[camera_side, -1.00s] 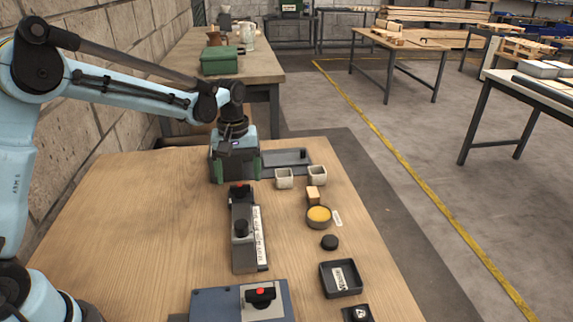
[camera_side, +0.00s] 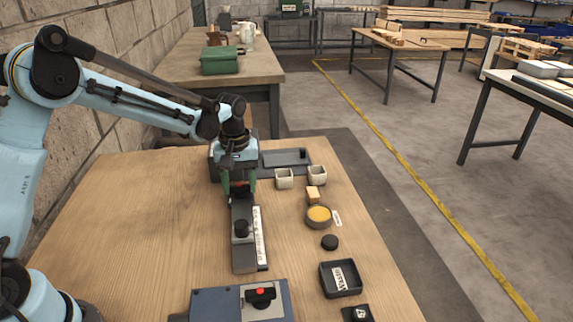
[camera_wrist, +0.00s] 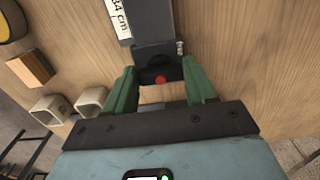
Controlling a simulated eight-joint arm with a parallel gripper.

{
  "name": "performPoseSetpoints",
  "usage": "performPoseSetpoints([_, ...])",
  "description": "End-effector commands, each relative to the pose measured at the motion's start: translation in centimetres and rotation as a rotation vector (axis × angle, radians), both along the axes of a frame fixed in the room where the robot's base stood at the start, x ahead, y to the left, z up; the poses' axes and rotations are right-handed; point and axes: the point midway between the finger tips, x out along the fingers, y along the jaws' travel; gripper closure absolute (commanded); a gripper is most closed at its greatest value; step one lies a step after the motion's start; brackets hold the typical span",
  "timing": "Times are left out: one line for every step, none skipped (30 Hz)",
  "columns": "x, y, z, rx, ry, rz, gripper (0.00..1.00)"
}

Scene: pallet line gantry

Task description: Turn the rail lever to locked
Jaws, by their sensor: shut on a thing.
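The rail (camera_side: 245,225) is a long grey unit lying on the wooden table, with a black knob on top. The rail lever (camera_wrist: 146,73) is a dark piece with a red dot at the rail's far end. My gripper (camera_side: 238,186) is down at that end, mostly covering the lever in the side view. In the wrist view its green fingers (camera_wrist: 162,80) stand on either side of the lever, shut on it.
A blue-grey box (camera_side: 215,304) with a red-dotted black handle stands at the near edge. Two pale square cups (camera_side: 284,179), a wooden block (camera_side: 313,194), a yellow-filled bowl (camera_side: 319,217), a black puck (camera_side: 330,242) and a black tray (camera_side: 341,279) are right of the rail. The table's left is clear.

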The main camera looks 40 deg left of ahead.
Motion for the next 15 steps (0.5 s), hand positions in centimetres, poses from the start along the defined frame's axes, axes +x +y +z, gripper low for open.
performPoseSetpoints([0.00, 0.00, 0.02, 0.000, 0.000, -0.001, 0.75])
performPoseSetpoints([0.00, 0.00, 0.02, 0.000, 0.000, -0.001, 0.75])
performPoseSetpoints([0.00, 0.00, 0.02, 0.000, 0.000, -0.004, 0.75])
performPoseSetpoints([0.00, 0.00, 0.03, 0.000, 0.000, -0.007, 0.75])
performPoseSetpoints([-0.01, 0.01, 0.03, 0.000, 0.000, -0.011, 0.75])
performPoseSetpoints([-0.01, 0.01, 0.03, 0.000, 0.000, -0.019, 0.75])
performPoseSetpoints([-0.01, 0.01, 0.03, 0.000, 0.000, -0.027, 0.75])
performPoseSetpoints([-0.01, 0.01, 0.03, 0.000, 0.000, -0.036, 0.75])
performPoseSetpoints([-0.01, 0.01, 0.03, 0.000, 0.000, -0.050, 0.75])
performPoseSetpoints([-0.02, 0.02, 0.03, 0.000, 0.000, -0.063, 0.75])
performPoseSetpoints([-0.03, 0.03, 0.04, 0.000, 0.000, -0.077, 0.75])
performPoseSetpoints([-0.04, 0.04, 0.04, 0.000, 0.000, -0.100, 0.75])
performPoseSetpoints([-0.04, 0.04, 0.04, 0.000, 0.000, -0.119, 0.75])
performPoseSetpoints([-0.05, 0.05, 0.04, 0.000, 0.000, -0.139, 0.75])
performPoseSetpoints([-0.06, 0.06, 0.04, 0.000, 0.000, -0.169, 0.75])
